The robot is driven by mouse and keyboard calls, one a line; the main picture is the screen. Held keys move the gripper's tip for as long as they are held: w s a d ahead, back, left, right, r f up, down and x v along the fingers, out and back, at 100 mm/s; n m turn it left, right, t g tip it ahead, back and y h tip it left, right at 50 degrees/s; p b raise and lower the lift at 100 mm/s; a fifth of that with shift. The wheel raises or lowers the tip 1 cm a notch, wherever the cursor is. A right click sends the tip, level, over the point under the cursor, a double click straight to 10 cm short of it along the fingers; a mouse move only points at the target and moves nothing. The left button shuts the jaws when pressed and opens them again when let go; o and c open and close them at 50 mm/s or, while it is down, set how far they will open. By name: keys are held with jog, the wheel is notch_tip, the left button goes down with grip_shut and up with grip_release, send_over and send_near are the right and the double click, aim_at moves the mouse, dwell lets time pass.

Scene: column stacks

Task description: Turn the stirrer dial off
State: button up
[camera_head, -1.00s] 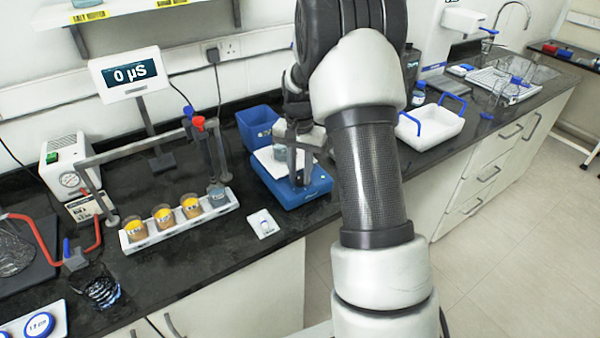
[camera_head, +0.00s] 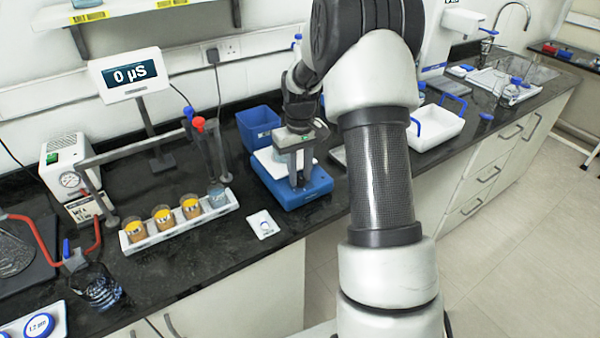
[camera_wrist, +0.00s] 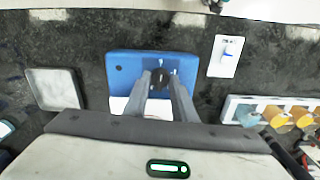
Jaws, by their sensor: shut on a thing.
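The stirrer is a blue box with a white top plate (camera_head: 264,160), standing on the dark bench; its blue body (camera_head: 318,184) shows in the head view. In the wrist view the blue body (camera_wrist: 125,68) lies below my gripper, with the round dark dial (camera_wrist: 160,74) between the two fingertips. My gripper (camera_head: 297,182) points down at the front of the stirrer and is shut on the dial. In the head view the fingers hide the dial. The dial's marking cannot be read.
A rack with several orange-filled beakers (camera_head: 163,217) and probes above stands left. A blue bin (camera_head: 258,126) is behind the stirrer, and a white tray (camera_head: 437,125) stands right.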

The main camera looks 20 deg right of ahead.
aim_at(300, 176)
jog(key=shift+n, duration=0.6)
jog(key=o, duration=0.8)
jog(key=shift+c, duration=0.2)
jog(key=shift+r, duration=0.1)
notch_tip(300, 176, up, 17)
jog(key=shift+r+p, duration=0.15)
jog(key=shift+p, duration=0.2)
